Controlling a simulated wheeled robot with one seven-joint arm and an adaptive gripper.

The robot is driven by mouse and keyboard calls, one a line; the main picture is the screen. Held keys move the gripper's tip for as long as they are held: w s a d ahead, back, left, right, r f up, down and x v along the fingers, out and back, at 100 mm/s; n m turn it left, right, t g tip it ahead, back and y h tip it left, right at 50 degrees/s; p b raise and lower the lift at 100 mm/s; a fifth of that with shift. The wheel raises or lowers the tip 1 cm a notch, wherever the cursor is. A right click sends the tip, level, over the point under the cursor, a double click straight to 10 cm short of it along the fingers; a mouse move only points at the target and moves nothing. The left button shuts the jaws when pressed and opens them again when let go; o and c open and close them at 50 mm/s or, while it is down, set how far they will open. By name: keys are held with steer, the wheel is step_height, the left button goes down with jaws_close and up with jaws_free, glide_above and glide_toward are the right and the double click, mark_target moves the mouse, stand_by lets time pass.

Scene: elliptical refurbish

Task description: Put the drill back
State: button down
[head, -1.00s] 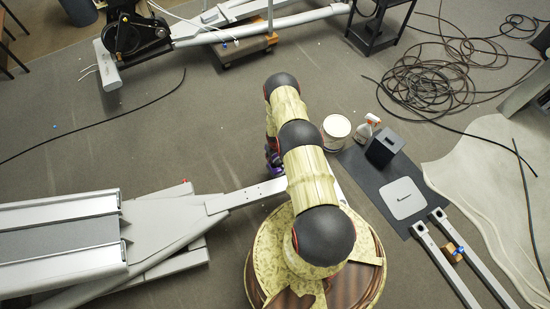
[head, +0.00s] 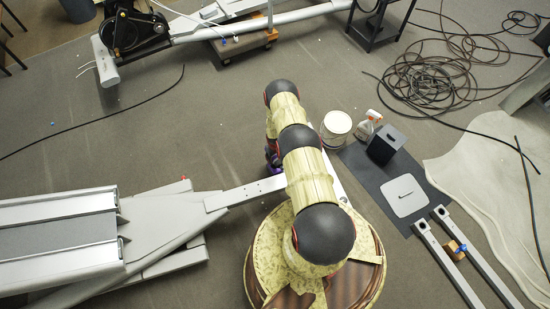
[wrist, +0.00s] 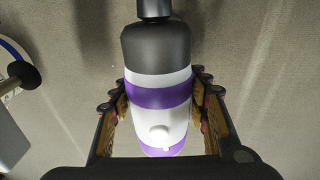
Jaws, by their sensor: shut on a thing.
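The drill (wrist: 155,50) fills the middle of the wrist view, with a dark grey upper part, a narrower dark end at the top, and white and purple bands below. My gripper (wrist: 157,92) has one finger on each side of the drill and is shut on it. The drill is held above the grey floor. In the head view, a small purple and dark patch beside my arm (head: 272,158) shows where the gripper end is; the rest is hidden behind the arm links.
A grey machine frame (head: 160,225) lies left. Coiled cables (head: 430,82) lie at upper right.

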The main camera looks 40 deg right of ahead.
steer(key=c, duration=1)
jaws_free()
steer(key=shift+o, duration=0.2)
